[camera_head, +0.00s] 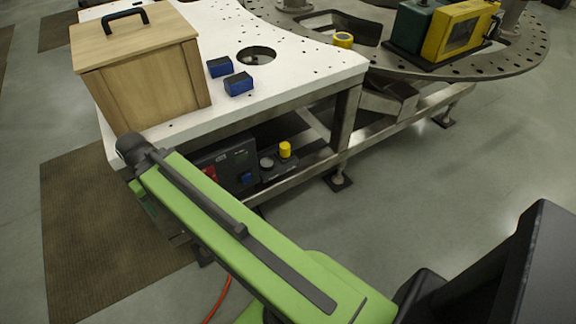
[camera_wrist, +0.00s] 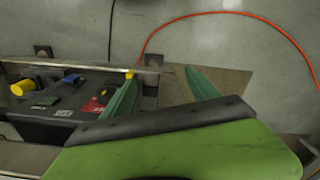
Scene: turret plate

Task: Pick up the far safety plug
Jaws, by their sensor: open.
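A yellow plug-like cylinder (camera_head: 285,149) stands upright on a low dark unit under the white table in the head view. A yellow cylinder also shows at the left of the wrist view (camera_wrist: 22,88). A second yellow cylinder (camera_head: 343,41) sits higher, at the turret plate's near edge. Which one is the far safety plug I cannot tell for certain. My gripper (camera_wrist: 160,76) is open, its two green fingers apart with nothing between them but floor and mat. A small yellow piece (camera_wrist: 129,73) shows by the left fingertip. The head view hides my gripper behind my arm.
A dark control box (camera_head: 225,165) with red and blue parts sits under the white table (camera_head: 300,75). A wooden box (camera_head: 145,75) and two blue blocks (camera_head: 239,84) stand on top. The round turret plate (camera_head: 470,70) carries a yellow device (camera_head: 458,32). An orange cable (camera_wrist: 230,13) lies on the floor.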

